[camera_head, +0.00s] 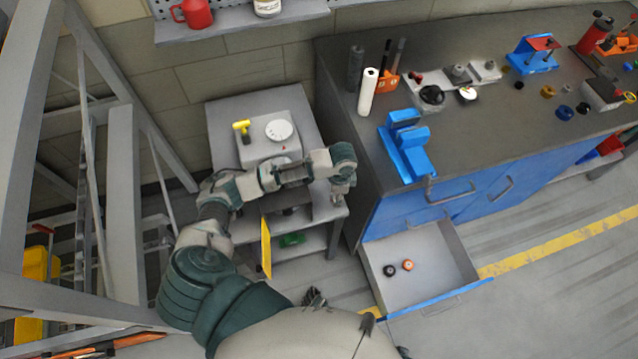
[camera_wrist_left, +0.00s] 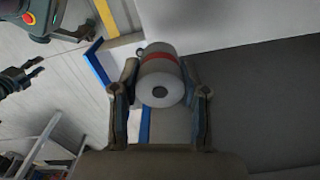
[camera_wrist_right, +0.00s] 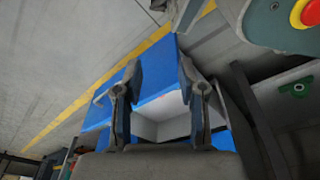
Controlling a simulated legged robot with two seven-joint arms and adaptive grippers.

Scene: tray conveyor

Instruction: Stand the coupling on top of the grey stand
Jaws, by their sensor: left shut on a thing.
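In the head view my left gripper (camera_head: 343,188) is at the right edge of a small grey table, beside the blue cabinet; the coupling is hard to make out there. A grey box-like unit (camera_head: 257,153) on that table may be the grey stand, but I cannot tell for sure. My right gripper (camera_wrist_right: 158,78) is open and empty.
An open drawer (camera_head: 432,262) of the blue cabinet holds a black ring and an orange ring. A white disc (camera_head: 280,130) and a yellow-and-black item (camera_head: 243,130) are on the grey unit. The dark workbench (camera_head: 330,60) carries a blue fixture (camera_head: 407,148) and several parts.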

